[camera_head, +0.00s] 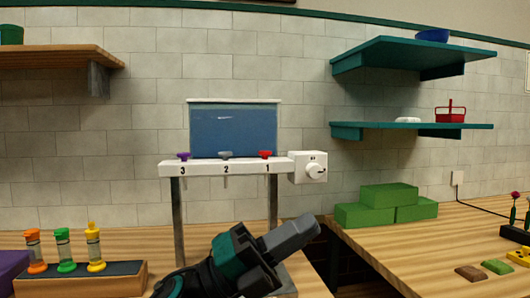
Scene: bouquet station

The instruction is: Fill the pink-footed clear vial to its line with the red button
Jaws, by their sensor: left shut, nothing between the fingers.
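The red button (265,154) sits on top of the white dispenser bar (205,168), above the number 1. A purple button (184,156) and a grey button (225,155) sit above 3 and 2. Short spouts hang under the bar. My left gripper (298,234) is shut and empty, in front of and below the dispenser's right end. It points up and to the right, apart from the red button, and hides part of the dispenser's base. I see no pink-footed clear vial. My right gripper is not in view.
A rack (110,286) at left holds orange, green and yellow vials. A white dial box (308,167) joins the bar's right end; a blue tank (234,130) stands behind. Green blocks (388,203) sit on the right table, past a gap. Teal shelves (410,55) hang above.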

